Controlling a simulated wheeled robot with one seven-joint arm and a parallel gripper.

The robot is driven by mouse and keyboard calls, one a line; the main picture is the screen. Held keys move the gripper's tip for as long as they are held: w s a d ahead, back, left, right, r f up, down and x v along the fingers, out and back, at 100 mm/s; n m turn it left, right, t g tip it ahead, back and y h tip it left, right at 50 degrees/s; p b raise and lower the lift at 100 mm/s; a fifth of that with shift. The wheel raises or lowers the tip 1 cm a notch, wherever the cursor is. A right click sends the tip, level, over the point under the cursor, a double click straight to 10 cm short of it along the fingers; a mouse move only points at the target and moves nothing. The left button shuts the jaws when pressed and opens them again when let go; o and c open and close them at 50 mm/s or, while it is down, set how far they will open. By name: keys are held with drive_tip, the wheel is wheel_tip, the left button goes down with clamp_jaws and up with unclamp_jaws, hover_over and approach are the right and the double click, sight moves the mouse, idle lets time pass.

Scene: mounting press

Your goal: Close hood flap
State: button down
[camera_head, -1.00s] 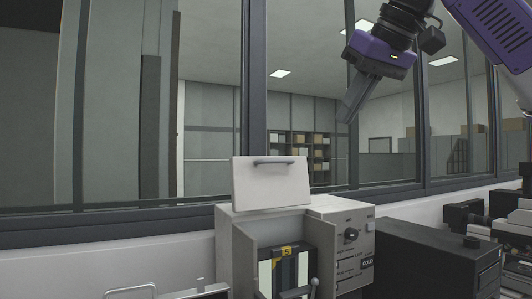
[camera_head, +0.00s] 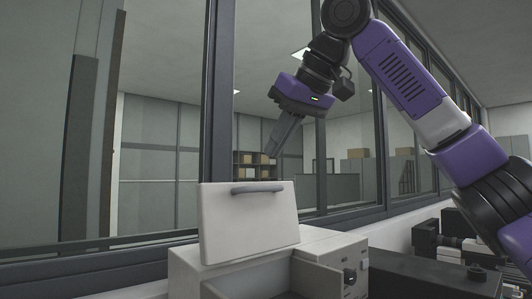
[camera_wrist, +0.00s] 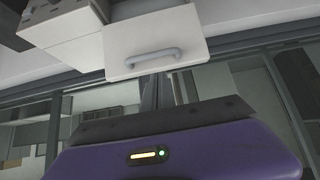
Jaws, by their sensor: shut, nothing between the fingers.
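The hood flap (camera_head: 249,224) is a white panel with a grey bar handle (camera_head: 257,187) along its upper edge. It stands raised, tilted slightly back, on top of the white mounting press (camera_head: 325,256). In the wrist view the flap (camera_wrist: 157,49) and its handle (camera_wrist: 153,58) appear above my fingers. My gripper (camera_head: 273,154) is shut and empty. The press's inside is mostly hidden at the bottom edge.
A dark box (camera_head: 440,275) stands right of the press, with black and white equipment (camera_head: 445,235) beyond it. A window with dark frames (camera_head: 218,100) runs behind the bench. The air above the press is free apart from my arm.

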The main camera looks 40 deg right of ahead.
drive_tip(key=p+x, duration=0.1)
drive_tip(key=x, duration=0.6)
drive_tip(key=shift+w+f, duration=0.45)
drive_tip(key=shift+f, duration=0.1)
drive_tip(key=shift+f, duration=0.1)
